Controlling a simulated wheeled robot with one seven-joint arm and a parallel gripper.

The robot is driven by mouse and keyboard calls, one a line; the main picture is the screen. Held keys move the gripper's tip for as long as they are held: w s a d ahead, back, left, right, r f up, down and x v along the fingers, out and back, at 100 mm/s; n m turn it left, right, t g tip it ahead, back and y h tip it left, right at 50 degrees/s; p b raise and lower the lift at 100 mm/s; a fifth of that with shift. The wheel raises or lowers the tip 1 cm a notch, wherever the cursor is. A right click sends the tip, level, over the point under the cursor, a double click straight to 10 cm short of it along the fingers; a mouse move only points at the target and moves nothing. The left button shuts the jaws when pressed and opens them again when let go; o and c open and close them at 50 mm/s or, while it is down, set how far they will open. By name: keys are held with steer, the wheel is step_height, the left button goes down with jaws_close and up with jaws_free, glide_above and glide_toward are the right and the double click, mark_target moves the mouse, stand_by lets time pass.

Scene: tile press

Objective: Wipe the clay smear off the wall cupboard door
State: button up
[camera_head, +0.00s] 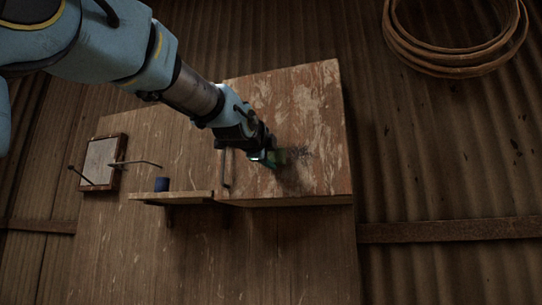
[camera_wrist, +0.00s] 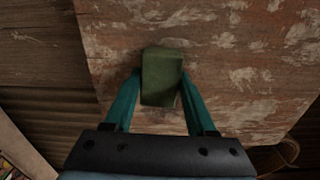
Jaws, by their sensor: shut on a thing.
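The wall cupboard door (camera_head: 318,92) is worn wood with pale, flaking paint; it also fills much of the wrist view (camera_wrist: 240,60). A dark smear (camera_head: 294,172) shows on its lower middle in the head view. My gripper (camera_head: 270,158) is at the door beside the smear. In the wrist view its two teal fingers (camera_wrist: 158,92) are shut on a green block-shaped sponge (camera_wrist: 162,76). The sponge (camera_head: 281,157) is at the door's face, over the smear's left part. I cannot tell if it touches the wood. The smear under the sponge is hidden.
A door handle (camera_head: 226,168) stands close left of my gripper. Coiled hose (camera_head: 455,62) hangs at upper right on corrugated wall.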

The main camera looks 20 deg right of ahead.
mark_target(319, 155)
steer(key=shift+x, duration=1.05)
steer(key=shift+s+d+f+b, duration=0.2)
steer(key=shift+s+b, duration=0.05)
steer(key=shift+b, duration=0.75)
steer(key=s+d+b, duration=0.1)
steer(key=b, duration=0.2)
steer(key=shift+s+d+r+b, duration=0.2)
steer(key=shift+s+d+b, duration=0.25)
steer(key=shift+s+d, duration=0.25)
steer(key=shift+s+d+f+b, duration=0.15)
steer(key=shift+s+d+b, duration=0.4)
steer(key=shift+d+b, duration=0.05)
steer(key=shift+s+d+r+b, duration=0.2)
steer(key=shift+s+d+b, duration=0.45)
steer(key=shift+s+d, duration=1.65)
steer(key=shift+w+d, duration=0.15)
steer(key=shift+w, duration=0.05)
